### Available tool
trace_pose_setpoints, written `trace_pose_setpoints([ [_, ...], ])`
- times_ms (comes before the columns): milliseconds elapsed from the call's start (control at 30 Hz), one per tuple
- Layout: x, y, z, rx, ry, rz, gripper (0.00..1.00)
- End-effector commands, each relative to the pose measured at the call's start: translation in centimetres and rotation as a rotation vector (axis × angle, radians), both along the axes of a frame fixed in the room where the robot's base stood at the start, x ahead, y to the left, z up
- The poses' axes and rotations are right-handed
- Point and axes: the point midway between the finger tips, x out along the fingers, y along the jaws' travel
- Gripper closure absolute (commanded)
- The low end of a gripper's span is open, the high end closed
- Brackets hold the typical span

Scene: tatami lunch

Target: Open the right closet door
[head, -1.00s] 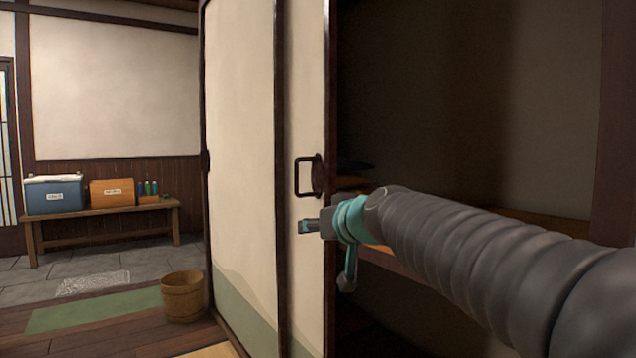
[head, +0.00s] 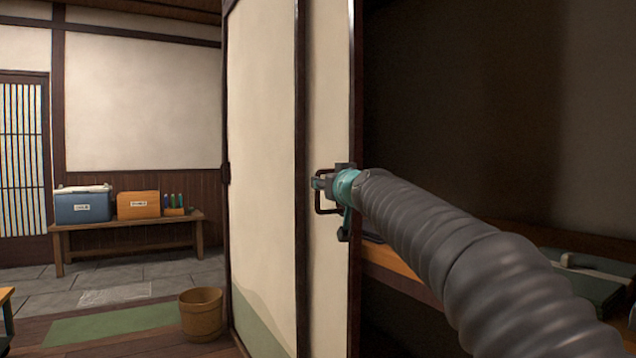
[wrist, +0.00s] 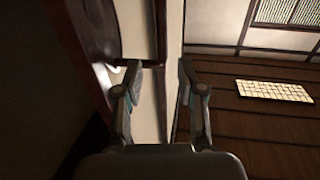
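The closet door (head: 330,100) is a cream panel with a dark wooden edge, and the dark closet interior shows to its right. A dark metal loop handle (head: 327,210) sits on the panel near that edge, partly hidden by my gripper. My gripper (head: 318,183) is at the handle's height, in front of it. In the wrist view my gripper (wrist: 158,78) has its two fingers apart, with a pale strip of the door (wrist: 174,40) between them. Whether the fingers touch the handle cannot be told.
A second cream panel (head: 262,130) stands to the left. Inside the closet are a wooden shelf (head: 395,270) and a green case (head: 590,285). A wooden bucket (head: 201,315) stands on the floor near the panel. A bench (head: 130,222) with boxes stands against the back wall.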

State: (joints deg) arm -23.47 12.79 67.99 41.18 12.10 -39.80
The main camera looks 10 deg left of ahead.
Motion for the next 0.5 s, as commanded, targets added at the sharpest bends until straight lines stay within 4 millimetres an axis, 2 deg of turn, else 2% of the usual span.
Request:
trace_pose_setpoints([
  [300, 3.8, 2.6, 0.2, 0.000, 0.002, 0.003, 0.61],
  [500, 5.1, 3.5, 0.1, 0.000, 0.001, 0.004, 0.61],
])
